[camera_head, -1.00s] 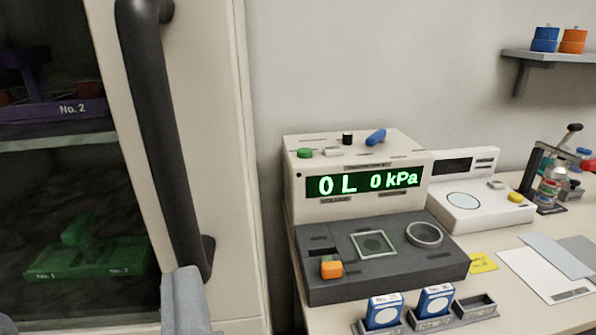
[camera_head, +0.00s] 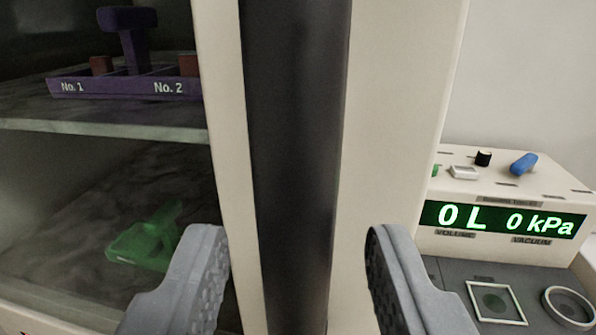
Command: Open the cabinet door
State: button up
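The cabinet door's cream frame (camera_head: 400,120) fills the middle of the view, with a dark glass pane on its left. Its black vertical bar handle (camera_head: 295,150) runs from the top edge to the bottom edge, close to the camera. My gripper (camera_head: 290,240) is open, with one grey finger on each side of the handle in the picture. A gap shows between each finger and the handle, and I cannot tell the depth between them. The door looks shut. The handle's ends are out of view.
Through the glass, a purple rack (camera_head: 120,86) stands on a shelf (camera_head: 110,125), with a green rack (camera_head: 145,245) below. At right, a cream instrument (camera_head: 500,195) with a green display sits close beside the cabinet. A pale wall (camera_head: 530,70) is behind.

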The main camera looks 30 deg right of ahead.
jog(key=shift+x, duration=1.15)
grip_shut()
jog(key=shift+s+a, duration=0.1)
